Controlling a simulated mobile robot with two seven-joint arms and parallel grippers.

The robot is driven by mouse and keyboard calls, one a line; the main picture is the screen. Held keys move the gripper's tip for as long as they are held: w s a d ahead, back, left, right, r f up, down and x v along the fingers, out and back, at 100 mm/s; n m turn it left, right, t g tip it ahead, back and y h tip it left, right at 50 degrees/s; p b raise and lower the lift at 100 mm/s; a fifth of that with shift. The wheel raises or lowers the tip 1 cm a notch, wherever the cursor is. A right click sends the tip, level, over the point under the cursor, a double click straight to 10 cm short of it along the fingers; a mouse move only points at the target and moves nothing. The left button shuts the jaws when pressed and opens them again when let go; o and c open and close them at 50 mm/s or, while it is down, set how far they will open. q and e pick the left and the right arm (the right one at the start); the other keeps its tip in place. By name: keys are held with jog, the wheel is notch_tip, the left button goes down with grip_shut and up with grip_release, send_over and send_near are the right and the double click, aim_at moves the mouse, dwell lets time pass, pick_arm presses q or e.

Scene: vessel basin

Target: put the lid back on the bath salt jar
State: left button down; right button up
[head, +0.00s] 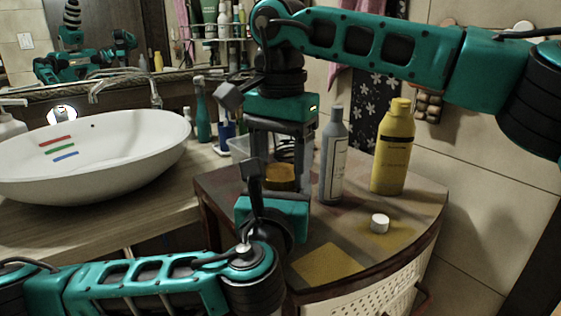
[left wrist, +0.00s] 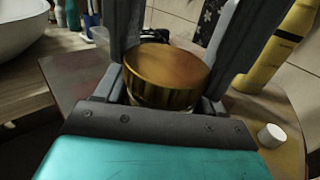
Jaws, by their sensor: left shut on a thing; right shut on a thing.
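The gold, ridged lid (left wrist: 167,68) shows large in the left wrist view, level over the glass jar (left wrist: 160,100), of which only a thin strip shows below it. I cannot tell whether the lid touches the jar's rim. In the head view the lid (head: 281,178) is between the fingers of my right gripper (head: 282,172), which reaches down from above and is shut on it. My left gripper (left wrist: 160,100) is low at the jar, shut on its body. In the head view the left gripper's own wrist hides most of the jar.
A grey bottle (head: 333,160) and a yellow bottle (head: 392,150) stand close on the right of the corner cabinet top (head: 420,205). A white basin (head: 100,160) is at the left.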

jog(key=shift+m, duration=1.6)
jog(key=shift+c, duration=0.3)
jog(key=o, duration=1.2)
jog(key=shift+r, duration=2.3)
jog(key=shift+c, duration=0.4)
